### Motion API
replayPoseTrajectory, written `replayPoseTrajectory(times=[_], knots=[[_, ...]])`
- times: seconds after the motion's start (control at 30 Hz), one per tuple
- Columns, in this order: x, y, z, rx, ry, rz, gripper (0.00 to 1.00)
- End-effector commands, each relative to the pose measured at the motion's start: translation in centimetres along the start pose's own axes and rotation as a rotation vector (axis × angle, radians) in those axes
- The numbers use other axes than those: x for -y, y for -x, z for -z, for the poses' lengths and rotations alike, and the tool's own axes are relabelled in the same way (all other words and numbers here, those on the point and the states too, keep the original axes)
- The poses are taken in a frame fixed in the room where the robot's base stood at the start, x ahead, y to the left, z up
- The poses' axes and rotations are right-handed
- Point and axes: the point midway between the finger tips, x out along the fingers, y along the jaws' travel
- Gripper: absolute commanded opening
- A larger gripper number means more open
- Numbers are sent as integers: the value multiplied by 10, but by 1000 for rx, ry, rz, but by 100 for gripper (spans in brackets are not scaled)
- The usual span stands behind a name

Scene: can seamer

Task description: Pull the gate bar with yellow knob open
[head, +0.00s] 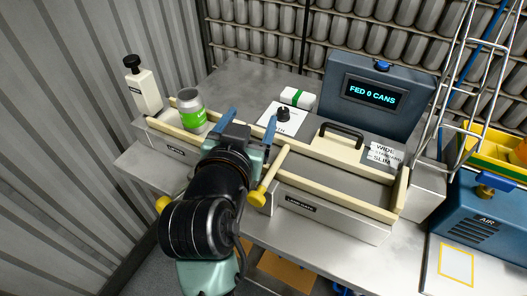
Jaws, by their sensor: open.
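The gate bar (273,172) is a short cream bar across the near side of the can lane, ending in a yellow knob (257,198) toward me. A second yellow knob (163,203) shows left of my arm, and what it joins is hidden. My gripper (251,117) has two blue fingers spread apart with nothing visible between them. It is over the lane, left of and beyond the gate bar, and appears apart from the knob. My arm hides the lane's near rail left of the bar.
A green-labelled can (192,112) stands at the lane's left end, beside a cream post with a black knob (132,64). A black handle (342,130) sits on the machine. The display box (368,95) reads "FED 0 CANS". A blue compressor (485,215) and wire rack are at right.

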Motion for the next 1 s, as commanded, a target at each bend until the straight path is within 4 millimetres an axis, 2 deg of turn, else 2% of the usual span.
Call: replayPoseTrajectory(times=[0.03,0.1,0.2,0.3,0.4,0.53,0.7,0.87,1.0], knots=[[-1,4,-26,52,1,-61,75],[-8,9,-63,72,-6,-150,75],[-17,23,-107,51,1,-253,75],[-22,43,-140,-17,20,-314,75],[-21,64,-161,-106,41,-327,75],[-16,88,-176,-206,59,-300,75],[-11,102,-182,-272,64,-266,75],[-13,92,-177,-281,62,-265,75],[-20,69,-168,-281,62,-268,75]])
